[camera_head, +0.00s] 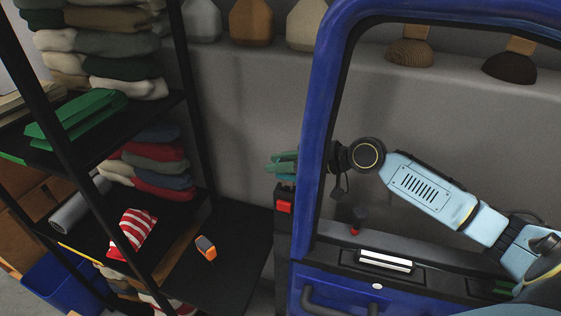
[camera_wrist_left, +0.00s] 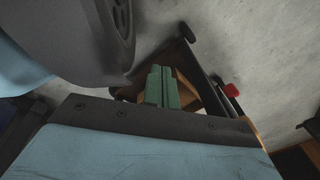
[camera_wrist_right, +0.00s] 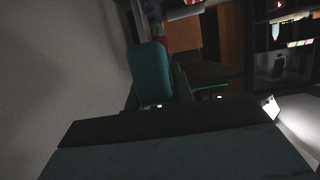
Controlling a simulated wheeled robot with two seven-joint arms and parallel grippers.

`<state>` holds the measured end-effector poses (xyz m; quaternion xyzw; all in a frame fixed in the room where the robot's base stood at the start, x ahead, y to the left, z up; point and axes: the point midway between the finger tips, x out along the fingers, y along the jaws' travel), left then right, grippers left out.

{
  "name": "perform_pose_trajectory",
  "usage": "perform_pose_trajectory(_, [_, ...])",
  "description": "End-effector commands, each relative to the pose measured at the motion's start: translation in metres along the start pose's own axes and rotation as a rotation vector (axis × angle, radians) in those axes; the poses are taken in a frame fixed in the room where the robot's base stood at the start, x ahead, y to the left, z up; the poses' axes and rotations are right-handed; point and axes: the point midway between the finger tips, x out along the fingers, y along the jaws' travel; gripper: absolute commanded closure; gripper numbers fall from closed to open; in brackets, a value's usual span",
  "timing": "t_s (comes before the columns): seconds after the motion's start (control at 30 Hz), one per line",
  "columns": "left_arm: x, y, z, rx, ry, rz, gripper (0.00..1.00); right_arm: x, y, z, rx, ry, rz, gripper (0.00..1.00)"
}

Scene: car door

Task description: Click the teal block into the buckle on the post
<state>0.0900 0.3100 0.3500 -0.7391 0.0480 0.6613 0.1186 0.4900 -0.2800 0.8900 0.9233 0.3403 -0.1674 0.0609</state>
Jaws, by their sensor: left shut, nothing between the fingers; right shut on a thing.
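The teal block (camera_wrist_right: 151,72) stands out past my fingers in the right wrist view. My right gripper (camera_head: 280,165) is shut on it; in the head view the arm reaches in from the right across the blue door's window opening. Block and green fingers are too small there to tell apart. A red buckle (camera_head: 285,207) sits on the dark post just below that gripper, apart from it. The buckle's slot is not clear. My left gripper (camera_wrist_left: 162,86) is shut and empty, its green fingers together in the left wrist view.
The blue door frame (camera_head: 318,130) stands close around my right arm. A black shelf rack (camera_head: 195,120) with folded clothes is at the left. A striped cloth (camera_head: 132,230) and an orange-grey item (camera_head: 206,248) lie on lower boards. A red knob (camera_wrist_left: 232,90) is near my left fingers.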

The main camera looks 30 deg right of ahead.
Motion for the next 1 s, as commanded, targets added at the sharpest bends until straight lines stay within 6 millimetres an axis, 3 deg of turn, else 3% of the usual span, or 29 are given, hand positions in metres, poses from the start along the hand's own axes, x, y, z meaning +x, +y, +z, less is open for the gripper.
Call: perform_pose_trajectory(1.0, [0.023,0.003,0.002,0.0,0.0,0.0,1.0,0.009,0.0,0.025,0.0,0.0,0.0,1.0])
